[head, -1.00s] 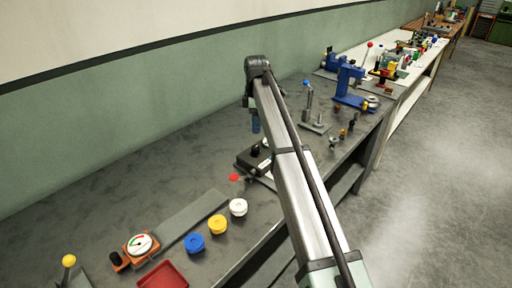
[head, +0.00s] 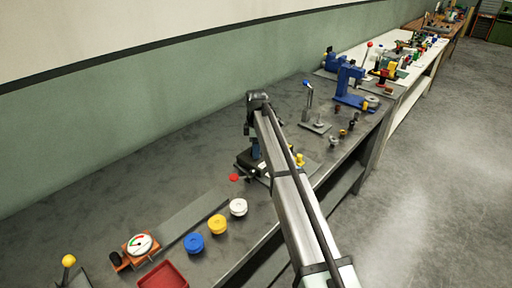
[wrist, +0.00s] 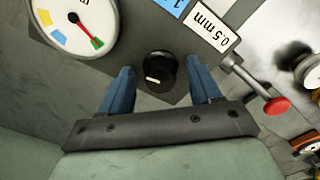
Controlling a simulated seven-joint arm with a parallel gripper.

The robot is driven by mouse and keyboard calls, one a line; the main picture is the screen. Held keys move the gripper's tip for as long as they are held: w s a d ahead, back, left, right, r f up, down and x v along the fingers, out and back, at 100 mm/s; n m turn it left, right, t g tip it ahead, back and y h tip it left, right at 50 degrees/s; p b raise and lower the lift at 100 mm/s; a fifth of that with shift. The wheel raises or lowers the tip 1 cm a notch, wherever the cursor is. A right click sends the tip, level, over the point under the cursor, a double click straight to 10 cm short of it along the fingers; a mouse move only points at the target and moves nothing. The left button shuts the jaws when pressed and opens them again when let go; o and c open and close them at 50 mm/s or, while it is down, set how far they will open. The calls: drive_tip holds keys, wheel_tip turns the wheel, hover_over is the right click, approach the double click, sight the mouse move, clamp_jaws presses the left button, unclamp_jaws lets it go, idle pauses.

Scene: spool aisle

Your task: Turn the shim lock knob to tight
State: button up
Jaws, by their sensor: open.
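The shim lock knob appears to be the round black knob (wrist: 161,72) with a white pointer line in the wrist view. It sits on a dark grey plate beside a "0,5 mm" label (wrist: 212,27). My gripper (wrist: 162,76) is open, with one blue finger on each side of the knob and a visible gap to both. No tight or loose marking is readable. In the head view my gripper (head: 255,150) points down at a dark block (head: 243,162) on the bench, and my arm and gripper hide the knob there.
In the wrist view a round dial (wrist: 77,22) lies at upper left and a red-tipped rod (wrist: 277,105) at right.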

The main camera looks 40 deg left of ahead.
drive_tip(key=c, duration=1)
drive_tip(key=shift+c, duration=0.2)
drive_tip(key=shift+m, duration=0.4)
drive_tip(key=m, duration=0.4)
drive_tip(key=shift+m, duration=0.3)
drive_tip(key=m, duration=0.4)
drive_tip(key=shift+s, duration=0.1)
drive_tip(key=m, duration=0.6)
drive_tip(key=shift+s+m, duration=0.1)
drive_tip(key=shift+m, duration=2.1)
